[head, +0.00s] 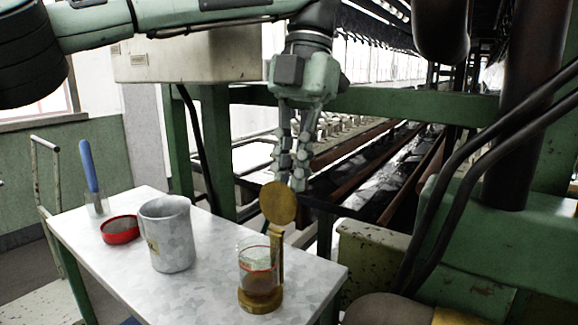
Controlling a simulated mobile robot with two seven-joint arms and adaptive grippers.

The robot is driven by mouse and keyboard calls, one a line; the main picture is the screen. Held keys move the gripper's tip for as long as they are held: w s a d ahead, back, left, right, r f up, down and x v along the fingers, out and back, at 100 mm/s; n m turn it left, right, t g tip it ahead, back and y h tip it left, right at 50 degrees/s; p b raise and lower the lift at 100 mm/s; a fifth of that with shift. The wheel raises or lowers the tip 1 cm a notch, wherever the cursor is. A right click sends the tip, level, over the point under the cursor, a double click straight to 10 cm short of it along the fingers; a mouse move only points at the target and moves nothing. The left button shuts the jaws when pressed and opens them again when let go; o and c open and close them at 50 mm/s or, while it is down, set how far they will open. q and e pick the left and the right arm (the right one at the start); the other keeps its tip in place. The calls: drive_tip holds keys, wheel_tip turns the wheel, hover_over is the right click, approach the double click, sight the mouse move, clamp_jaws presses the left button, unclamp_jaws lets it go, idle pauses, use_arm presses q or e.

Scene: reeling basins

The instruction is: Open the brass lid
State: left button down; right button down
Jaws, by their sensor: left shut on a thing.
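The brass lid (278,203) is a round disc standing upright, raised above a glass jar (258,262) with a brass base and a brass post at its right side. The jar stands at the right front of the white table and holds something brownish in its lower part. My left gripper (298,184) points down just behind and to the right of the lid, its fingers close together at the lid's upper right edge. The lid hides part of the contact. My right gripper does not show.
On the table (206,292) stand a grey mottled pitcher (170,236), a red-rimmed dish (120,231) and a blue-handled tool in a small glass (89,170). Green machine beams (420,103) and dark hoses (470,170) stand behind and to the right. The table's front middle is clear.

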use_arm(q)
drive_tip(key=shift+w+d+f+g+y, duration=0.2)
drive_tip(key=shift+f+g+y, duration=0.1)
drive_tip(key=shift+g, duration=0.1)
drive_tip(key=c, duration=1.9)
unclamp_jaws()
drive_tip(key=shift+f, duration=0.1)
drive_tip(key=o, duration=0.4)
